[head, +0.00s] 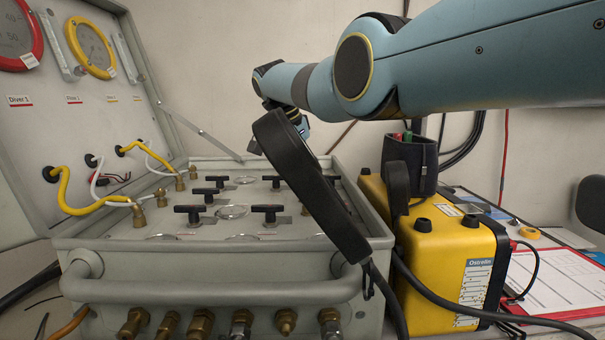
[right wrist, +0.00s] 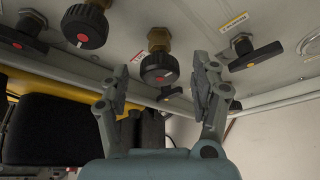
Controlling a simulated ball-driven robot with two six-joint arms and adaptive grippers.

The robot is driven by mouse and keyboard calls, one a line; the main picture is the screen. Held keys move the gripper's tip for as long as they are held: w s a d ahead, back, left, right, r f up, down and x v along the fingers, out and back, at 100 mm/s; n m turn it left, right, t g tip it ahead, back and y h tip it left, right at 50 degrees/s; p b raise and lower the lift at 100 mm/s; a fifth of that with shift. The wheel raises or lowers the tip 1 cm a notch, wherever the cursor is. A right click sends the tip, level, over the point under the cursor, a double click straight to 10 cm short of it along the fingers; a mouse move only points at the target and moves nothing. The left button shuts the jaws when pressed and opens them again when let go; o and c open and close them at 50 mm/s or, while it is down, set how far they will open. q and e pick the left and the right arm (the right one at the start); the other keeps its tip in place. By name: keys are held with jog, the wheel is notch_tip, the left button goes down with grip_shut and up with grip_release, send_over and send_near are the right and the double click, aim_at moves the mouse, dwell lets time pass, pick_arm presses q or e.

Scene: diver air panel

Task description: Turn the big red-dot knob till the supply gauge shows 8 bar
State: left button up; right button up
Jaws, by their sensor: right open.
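In the right wrist view, a black round knob with a red dot (right wrist: 160,69) sits on the grey panel, between and beyond the fingertips of my right gripper (right wrist: 162,66). The gripper is open, and I cannot tell whether either finger touches the knob. A second, larger-looking black knob with a red dot (right wrist: 84,26) is to its left, outside the fingers. In the head view my right arm reaches over the panel box (head: 205,258), and the black headset hides its gripper and the knobs. No gauge labelled supply is readable. My left gripper is not in view.
A black headset (head: 310,190) stands in front of the box's right side. A yellow Ostrelin unit (head: 440,262) is to the right. Black T-handles (head: 187,210) and hoses (head: 95,208) cover the panel. The raised lid holds a red gauge (head: 17,38) and a yellow gauge (head: 91,48).

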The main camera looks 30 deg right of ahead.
jog(key=v, duration=1.2)
jog(key=shift+d, duration=0.1)
